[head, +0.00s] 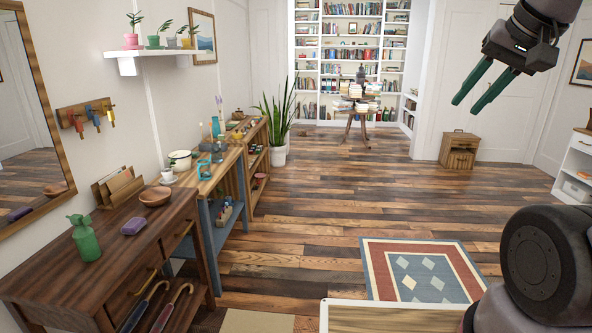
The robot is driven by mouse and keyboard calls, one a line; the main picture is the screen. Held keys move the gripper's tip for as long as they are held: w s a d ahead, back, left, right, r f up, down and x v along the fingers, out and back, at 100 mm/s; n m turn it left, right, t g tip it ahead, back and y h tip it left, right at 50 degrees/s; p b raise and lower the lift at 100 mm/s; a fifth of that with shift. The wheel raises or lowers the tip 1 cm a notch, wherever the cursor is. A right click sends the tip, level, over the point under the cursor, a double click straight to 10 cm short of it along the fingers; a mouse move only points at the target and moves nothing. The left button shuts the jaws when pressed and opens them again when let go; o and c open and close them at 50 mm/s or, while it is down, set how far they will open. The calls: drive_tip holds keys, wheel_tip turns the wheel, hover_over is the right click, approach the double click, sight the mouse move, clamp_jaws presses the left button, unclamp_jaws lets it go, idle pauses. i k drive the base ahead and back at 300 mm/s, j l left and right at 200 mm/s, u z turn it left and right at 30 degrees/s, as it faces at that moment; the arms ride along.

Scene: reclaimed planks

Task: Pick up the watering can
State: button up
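I cannot make out a clear watering can in the head view. A small green vessel (86,240) with a narrow neck and a spout-like top stands on the dark wooden cabinet (60,278) at the lower left; it looks more like a spray bottle. My gripper (467,105) is at the upper right, raised over the floor and far from the cabinet. Its two dark green fingers are apart, with nothing between them.
A purple block (133,226) and brown bowl (156,197) share the cabinet top; canes (170,308) lean at its front. A rug (375,268) lies on open plank floor.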

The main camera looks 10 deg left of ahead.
sight(205, 171)
drive_tip(key=i+u, duration=0.15)
drive_tip(key=i, duration=0.5)
drive_tip(key=i+l+u, duration=0.1)
drive_tip(key=i, duration=0.5)
drive_tip(key=i+l+u, duration=0.15)
drive_tip(key=i, duration=0.5)
drive_tip(key=i+u, duration=0.5)
drive_tip(key=i+l+u, duration=0.25)
drive_tip(key=i+u, duration=0.25)
drive_tip(key=i+l+u, duration=0.45)
drive_tip(key=i+j, duration=0.05)
